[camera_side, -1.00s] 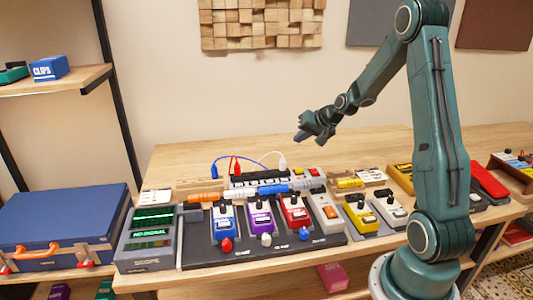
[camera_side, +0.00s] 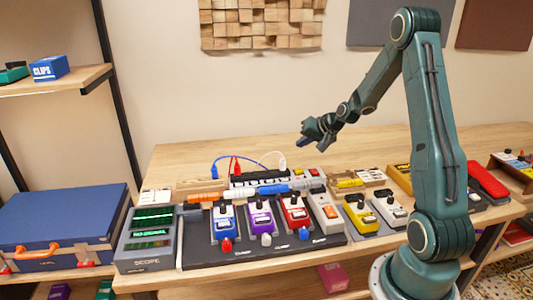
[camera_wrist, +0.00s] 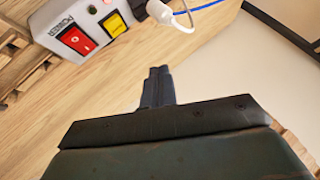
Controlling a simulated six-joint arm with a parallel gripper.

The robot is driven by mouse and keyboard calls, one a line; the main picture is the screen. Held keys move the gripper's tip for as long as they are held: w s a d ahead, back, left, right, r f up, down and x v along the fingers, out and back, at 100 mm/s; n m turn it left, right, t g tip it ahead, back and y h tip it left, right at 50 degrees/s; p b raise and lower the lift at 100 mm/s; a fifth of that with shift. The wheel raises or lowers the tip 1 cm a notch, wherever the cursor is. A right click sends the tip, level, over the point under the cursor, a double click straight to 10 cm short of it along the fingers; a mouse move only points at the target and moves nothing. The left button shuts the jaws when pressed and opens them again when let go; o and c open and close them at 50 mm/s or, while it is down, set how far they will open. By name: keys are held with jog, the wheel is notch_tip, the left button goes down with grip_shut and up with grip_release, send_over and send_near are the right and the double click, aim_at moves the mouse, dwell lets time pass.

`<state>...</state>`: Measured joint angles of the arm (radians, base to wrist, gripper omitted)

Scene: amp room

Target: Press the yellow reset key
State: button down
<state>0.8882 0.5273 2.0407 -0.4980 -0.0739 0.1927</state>
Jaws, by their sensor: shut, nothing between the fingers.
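The yellow reset key (camera_wrist: 114,25) sits on a light grey power unit (camera_wrist: 62,17) in the wrist view, beside a red rocker switch (camera_wrist: 77,39) and a small green lamp.
A pedal board (camera_side: 265,252) with several pedals lies in front. A scope (camera_side: 147,238) stands at the left. The bench behind the strip is clear.

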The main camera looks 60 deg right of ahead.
aim_at(301, 171)
jog(key=shift+f, duration=3.7)
jog(key=shift+f, duration=1)
dwell(0.5)
jog(key=shift+r, duration=0.95)
jog(key=shift+r, duration=0.15)
jog(key=shift+r, duration=2.4)
jog(key=shift+a, duration=0.15)
